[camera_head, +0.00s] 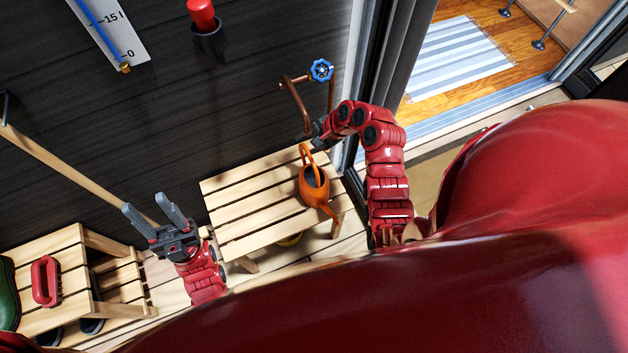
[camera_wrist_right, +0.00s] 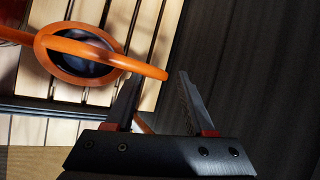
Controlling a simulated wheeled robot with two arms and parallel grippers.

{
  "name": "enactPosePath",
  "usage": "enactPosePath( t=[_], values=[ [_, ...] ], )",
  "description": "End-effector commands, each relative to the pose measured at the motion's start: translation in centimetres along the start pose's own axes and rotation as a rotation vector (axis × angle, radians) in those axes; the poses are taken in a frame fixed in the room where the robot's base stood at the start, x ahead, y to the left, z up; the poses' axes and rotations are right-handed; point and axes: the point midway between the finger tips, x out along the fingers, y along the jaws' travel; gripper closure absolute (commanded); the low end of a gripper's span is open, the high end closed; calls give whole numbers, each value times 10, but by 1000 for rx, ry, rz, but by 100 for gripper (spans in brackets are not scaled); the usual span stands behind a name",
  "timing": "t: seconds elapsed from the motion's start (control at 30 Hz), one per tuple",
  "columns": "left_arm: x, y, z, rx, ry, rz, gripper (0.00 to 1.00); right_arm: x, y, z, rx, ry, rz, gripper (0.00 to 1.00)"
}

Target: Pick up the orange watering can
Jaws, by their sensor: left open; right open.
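The orange watering can (camera_head: 313,190) stands on a slatted wooden table (camera_head: 240,192), near its right edge, with its looped handle toward the wall. My right gripper (camera_head: 316,140) is just above and beside the handle. In the right wrist view, the can's handle (camera_wrist_right: 120,62) reaches toward the gap between the open fingertips of my right gripper (camera_wrist_right: 160,77). Whether the handle is between the fingers or beyond them I cannot tell. My left gripper (camera_head: 149,204) is open and empty, left of the table and away from the can.
A copper pipe with a blue valve wheel (camera_head: 321,70) is on the dark wall close to my right gripper. A lower wooden bench (camera_head: 60,245) with a red object (camera_head: 45,281) stands at left. A wooden pole (camera_head: 75,172) leans behind my left gripper. A doorway opens at right.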

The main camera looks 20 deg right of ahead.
Motion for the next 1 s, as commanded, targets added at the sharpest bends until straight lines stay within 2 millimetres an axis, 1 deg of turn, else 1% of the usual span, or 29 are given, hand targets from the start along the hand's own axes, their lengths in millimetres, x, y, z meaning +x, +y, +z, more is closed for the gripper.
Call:
enactPosePath(
  t=[0.17, 0.3, 0.43, 0.57, 0.77, 0.87, 1.0],
  values=[
    [0, 0, 0, 0, 0, 0, 50, 12, 0, 0, 0, -1, 1, 46],
    [1, 0, 0, 0, 0, 0, 50, 33, 1, 0, 0, -1, 2, 46],
    [1, 0, 0, 0, 0, 0, 50, 49, 0, 0, -2, -1, 0, 46],
    [1, 0, 0, 0, 0, 0, 50, 55, 0, -1, 0, 1, -2, 46],
    [1, 0, 0, 0, 0, 0, 50, 56, 0, -1, 0, 1, -2, 46],
    [1, 0, 0, 0, 0, 0, 50, 56, 1, -1, 0, 1, -2, 62],
    [1, 0, 0, 0, 0, 0, 50, 56, 1, -1, 0, 1, -2, 87]
  ],
)
